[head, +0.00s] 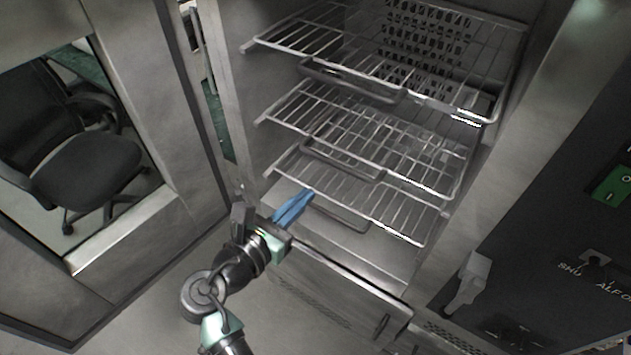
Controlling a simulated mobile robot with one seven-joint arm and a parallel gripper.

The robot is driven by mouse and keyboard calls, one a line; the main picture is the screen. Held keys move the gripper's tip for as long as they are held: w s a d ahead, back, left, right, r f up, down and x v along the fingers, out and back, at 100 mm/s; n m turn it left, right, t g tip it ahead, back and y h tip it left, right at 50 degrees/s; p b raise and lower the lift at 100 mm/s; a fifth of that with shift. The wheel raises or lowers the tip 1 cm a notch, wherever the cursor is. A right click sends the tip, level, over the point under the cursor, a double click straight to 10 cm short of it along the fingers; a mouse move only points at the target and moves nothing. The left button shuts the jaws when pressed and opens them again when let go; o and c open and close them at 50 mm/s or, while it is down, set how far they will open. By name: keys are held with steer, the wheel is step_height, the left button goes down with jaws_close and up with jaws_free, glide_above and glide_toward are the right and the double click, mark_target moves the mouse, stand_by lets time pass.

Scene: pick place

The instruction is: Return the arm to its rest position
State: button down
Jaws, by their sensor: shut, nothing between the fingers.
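My gripper (294,209) has blue fingers and is shut and empty. It is in the lower middle of the head view, in front of the open cabinet, and its tips overlap the left front of the lowest wire rack (365,200) in the picture. I cannot tell whether it touches the rack. My arm reaches up from the bottom edge, bent at its joints.
The metal cabinet has several wire racks, including a top rack (400,55) and a middle rack (370,135). Its windowed door (150,110) stands open at the left. A black control panel (560,230) is at the right. Bare floor (150,315) shows at the lower left.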

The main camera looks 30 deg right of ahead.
steer(key=v, duration=0.3)
steer(key=shift+s+a, duration=0.1)
steer(key=shift+a, duration=0.3)
steer(key=w+a+r+m+t+y, duration=0.2)
steer(key=w+a+r+m+t, duration=0.15)
steer(key=r, duration=0.45)
steer(key=w+a+r+m+t+y, duration=0.25)
steer(key=r+m, duration=0.25)
steer(key=r, duration=0.3)
steer(key=w+a+r+m+t+y, duration=0.25)
steer(key=r+m+t, duration=0.2)
steer(key=r, duration=0.35)
steer(key=s+a+r+m+t+y, duration=0.2)
steer(key=s+r+m+t, duration=0.1)
steer(key=r, duration=0.5)
steer(key=s+a+r+m+t+y, duration=0.2)
steer(key=s+r, duration=0.4)
steer(key=r, duration=0.3)
steer(key=s+a+r+m+t+y, duration=0.3)
steer(key=s+r+m+t, duration=0.1)
steer(key=r, duration=0.5)
steer(key=shift+s+r+m+t+y, duration=0.15)
steer(key=shift+s+m+t+y, duration=0.15)
steer(key=shift+t, duration=0.55)
